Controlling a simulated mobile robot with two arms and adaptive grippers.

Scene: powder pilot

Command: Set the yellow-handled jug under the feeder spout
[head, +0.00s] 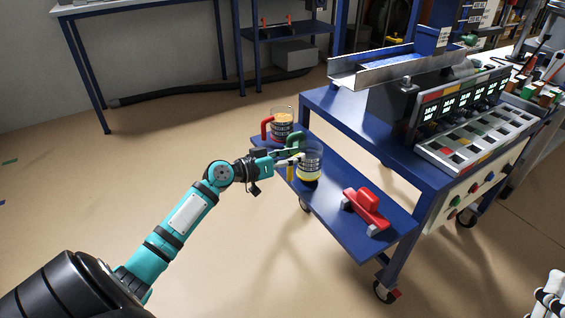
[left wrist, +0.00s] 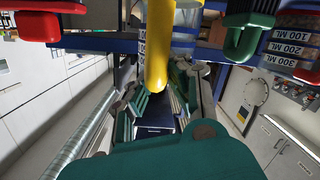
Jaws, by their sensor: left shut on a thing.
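The yellow-handled jug (head: 310,160) is a clear beaker with dark markings and a yellow base, upright at the lower blue shelf of the cart. My left gripper (head: 288,160) is shut on its yellow handle, which shows between the fingers in the left wrist view (left wrist: 157,45). I cannot tell whether the jug touches the shelf. The feeder (head: 395,68) is a metal trough with blue contents on the cart top; its open end (head: 336,82) points left, above and right of the jug. My right gripper is not in view.
A red-handled jug (head: 283,122) stands behind. A green handle (head: 294,139) shows close beside the held jug; it also shows in the left wrist view (left wrist: 248,38). A red tool (head: 366,207) lies on the lower shelf (head: 335,205). A button panel (head: 480,120) occupies the cart top's right.

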